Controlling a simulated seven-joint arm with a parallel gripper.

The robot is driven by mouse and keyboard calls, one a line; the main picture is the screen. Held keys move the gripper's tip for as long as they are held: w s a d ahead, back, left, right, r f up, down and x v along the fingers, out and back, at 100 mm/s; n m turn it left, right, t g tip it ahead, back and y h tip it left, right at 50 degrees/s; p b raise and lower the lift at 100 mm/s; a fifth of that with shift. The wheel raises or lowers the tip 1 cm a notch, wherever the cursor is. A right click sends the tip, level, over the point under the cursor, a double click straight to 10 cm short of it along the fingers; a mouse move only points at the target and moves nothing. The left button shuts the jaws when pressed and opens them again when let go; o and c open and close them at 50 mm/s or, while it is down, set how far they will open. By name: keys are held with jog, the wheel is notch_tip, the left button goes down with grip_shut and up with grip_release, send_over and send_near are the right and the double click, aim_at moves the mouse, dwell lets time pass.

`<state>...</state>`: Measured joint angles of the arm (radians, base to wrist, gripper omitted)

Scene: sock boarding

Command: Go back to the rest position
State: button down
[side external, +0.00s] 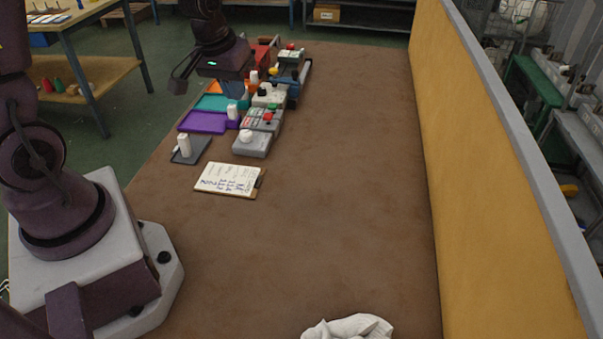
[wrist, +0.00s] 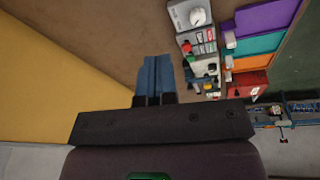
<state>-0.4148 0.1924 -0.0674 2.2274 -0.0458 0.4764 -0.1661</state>
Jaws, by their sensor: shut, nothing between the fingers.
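My gripper (side external: 234,93) is at the far end of the brown table (side external: 330,220), above the row of coloured trays. In the wrist view its two blue fingers (wrist: 154,66) lie side by side, shut, with nothing between them. In the side view the hand hides part of the trays, and the fingertips are hard to make out. I cannot tell how high above the trays they are.
A purple tray (side external: 203,122), a teal tray (side external: 213,103) and a grey tray (side external: 186,155) line the left edge. Control boxes (side external: 252,145) stand beside them. A clipboard (side external: 228,180) and white cloth (side external: 350,327) lie nearer. A yellow wall (side external: 480,170) bounds the right. The table's middle is clear.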

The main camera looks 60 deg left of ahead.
jog(key=s+d+r+m+t, duration=0.2)
jog(key=s+d+r+m, duration=0.4)
jog(key=s+d+r, duration=0.5)
notch_tip(320, 180, up, 4)
jog(key=shift+s+f+t+h, duration=0.3)
jog(key=shift+s+t, duration=0.1)
jog(key=shift+s, duration=0.6)
jog(key=shift+d, duration=0.1)
